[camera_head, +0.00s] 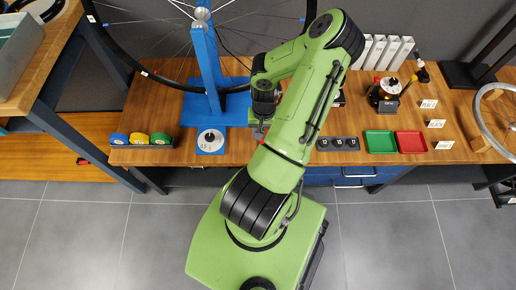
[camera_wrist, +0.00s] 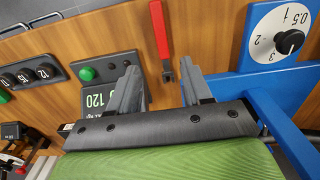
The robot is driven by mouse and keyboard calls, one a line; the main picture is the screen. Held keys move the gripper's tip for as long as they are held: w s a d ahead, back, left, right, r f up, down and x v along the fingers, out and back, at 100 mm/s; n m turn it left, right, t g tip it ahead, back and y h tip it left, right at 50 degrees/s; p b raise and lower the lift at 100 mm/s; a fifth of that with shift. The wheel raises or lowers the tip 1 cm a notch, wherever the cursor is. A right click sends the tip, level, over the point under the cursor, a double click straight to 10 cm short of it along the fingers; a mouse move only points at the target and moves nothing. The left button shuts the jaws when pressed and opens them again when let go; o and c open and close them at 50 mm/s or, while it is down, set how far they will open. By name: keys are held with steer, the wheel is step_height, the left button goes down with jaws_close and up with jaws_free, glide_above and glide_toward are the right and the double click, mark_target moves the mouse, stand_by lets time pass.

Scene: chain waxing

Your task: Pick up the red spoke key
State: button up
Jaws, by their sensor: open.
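The red spoke key (camera_wrist: 160,35) lies on the wooden bench in the wrist view, its red handle pointing up in the picture and its grey end towards my gripper (camera_wrist: 160,88). My gripper is open and empty, with one finger on each side of the key's line. The key lies beyond the fingertips, and I cannot tell the height gap. In the head view my gripper (camera_head: 261,126) is over the bench beside the blue stand, and my arm hides much of that spot.
The blue stand base with a dial (camera_wrist: 283,38) is at right. In the head view, a green tray (camera_head: 381,142) and red tray (camera_head: 411,142) lie right of my arm.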

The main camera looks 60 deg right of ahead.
step_height(320, 180, down, 9)
steer(key=b, duration=0.3)
steer(key=shift+w+a+r, duration=0.1)
steer(key=shift+r, duration=0.1)
steer(key=shift+c, duration=0.2)
jaws_close()
